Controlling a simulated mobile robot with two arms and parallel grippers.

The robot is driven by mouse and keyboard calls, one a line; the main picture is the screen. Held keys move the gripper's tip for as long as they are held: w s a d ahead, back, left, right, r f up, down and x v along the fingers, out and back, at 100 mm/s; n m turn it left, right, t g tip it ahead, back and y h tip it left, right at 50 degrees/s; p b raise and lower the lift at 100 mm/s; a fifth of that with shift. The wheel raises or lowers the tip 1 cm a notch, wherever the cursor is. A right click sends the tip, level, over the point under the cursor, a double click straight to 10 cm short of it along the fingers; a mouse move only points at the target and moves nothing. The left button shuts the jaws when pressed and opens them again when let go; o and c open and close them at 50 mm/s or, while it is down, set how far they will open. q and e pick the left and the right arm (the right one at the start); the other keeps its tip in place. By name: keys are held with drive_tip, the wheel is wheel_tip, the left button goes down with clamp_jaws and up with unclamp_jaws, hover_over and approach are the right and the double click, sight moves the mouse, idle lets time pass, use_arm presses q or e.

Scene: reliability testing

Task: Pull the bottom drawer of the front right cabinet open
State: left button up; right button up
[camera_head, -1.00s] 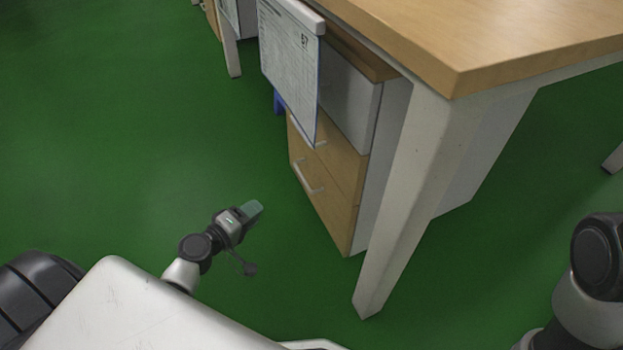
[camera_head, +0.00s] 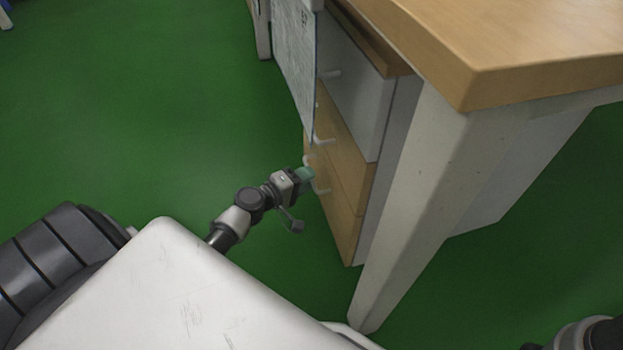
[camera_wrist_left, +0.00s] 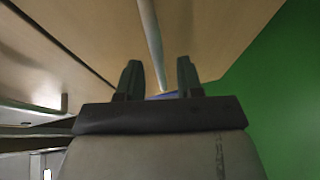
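The cabinet (camera_head: 393,150) stands under the desk, with a white top drawer and wooden drawers below. The bottom drawer (camera_head: 338,218) looks shut, flush with the front above it. Its pale bar handle (camera_head: 320,186) is partly hidden by my left gripper (camera_head: 308,174), which is right at it. In the left wrist view the gripper's two dark fingers (camera_wrist_left: 159,80) stand apart. The handle bar (camera_wrist_left: 151,40) runs between them in the picture, with visible gaps on both sides. I cannot tell whether a finger touches it. My right gripper is not in view.
The desk (camera_head: 500,45) overhangs the cabinet, and its thick white leg (camera_head: 415,195) stands close to the cabinet's right front. The green floor (camera_head: 150,130) to the left is clear.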

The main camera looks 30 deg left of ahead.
use_arm(q)
drive_tip(key=shift+x, duration=1.05)
clamp_jaws()
